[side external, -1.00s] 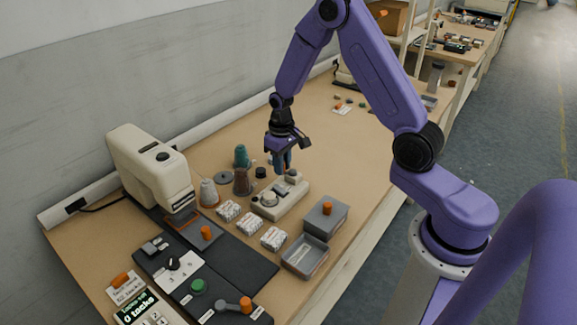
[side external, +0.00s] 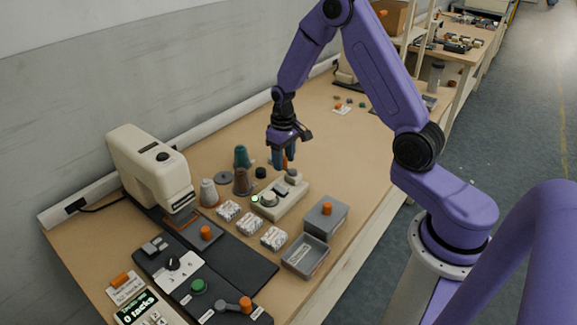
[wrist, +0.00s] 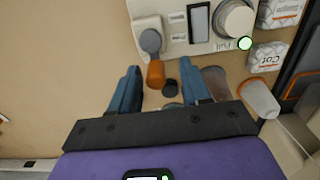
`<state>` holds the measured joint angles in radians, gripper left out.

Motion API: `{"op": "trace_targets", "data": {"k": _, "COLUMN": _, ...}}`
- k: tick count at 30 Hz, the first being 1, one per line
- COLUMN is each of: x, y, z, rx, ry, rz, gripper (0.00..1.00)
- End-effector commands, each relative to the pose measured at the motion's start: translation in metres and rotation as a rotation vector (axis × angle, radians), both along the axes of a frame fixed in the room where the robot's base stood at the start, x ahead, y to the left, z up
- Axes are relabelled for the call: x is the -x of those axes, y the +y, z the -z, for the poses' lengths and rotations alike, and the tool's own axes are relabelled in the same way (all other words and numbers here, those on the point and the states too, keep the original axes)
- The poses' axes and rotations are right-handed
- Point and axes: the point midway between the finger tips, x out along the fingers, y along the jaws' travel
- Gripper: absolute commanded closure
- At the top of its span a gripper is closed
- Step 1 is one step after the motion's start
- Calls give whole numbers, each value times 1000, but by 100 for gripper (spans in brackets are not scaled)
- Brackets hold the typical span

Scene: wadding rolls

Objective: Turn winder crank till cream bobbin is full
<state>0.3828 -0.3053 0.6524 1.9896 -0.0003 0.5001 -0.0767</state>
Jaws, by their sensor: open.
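The winder (side external: 280,204) is a cream box on the bench, also at the top of the wrist view (wrist: 180,47). A pale round piece (wrist: 234,18), perhaps the bobbin, sits on it; how full it is cannot be told. A green light (wrist: 245,43) glows beside it, also in the side view (side external: 256,198). The crank is a grey arm (wrist: 150,42) with an orange knob (wrist: 155,74). My gripper (wrist: 158,75) is open above the bench; the knob shows between its blue fingertips, contact unclear. In the side view, my gripper (side external: 284,160) is at the winder's far end.
Teal (side external: 242,157), brown (side external: 241,182) and pale (side external: 208,193) cones stand left of the winder. White packets (side external: 249,224) and grey bins (side external: 325,217) lie nearer. A cream machine (side external: 150,168) stands left. The bench beyond the gripper is mostly clear.

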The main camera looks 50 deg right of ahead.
Motion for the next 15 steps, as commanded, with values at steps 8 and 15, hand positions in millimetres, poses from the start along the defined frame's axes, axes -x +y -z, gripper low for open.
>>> {"op": "trace_targets", "data": {"k": 8, "x": 0, "y": 0, "z": -20, "rx": 0, "ry": -2, "rz": 0, "gripper": 53}}
{"op": "trace_targets", "data": {"k": 15, "x": 0, "y": 0, "z": -36, "rx": 0, "ry": -3, "rz": 0, "gripper": 53}}
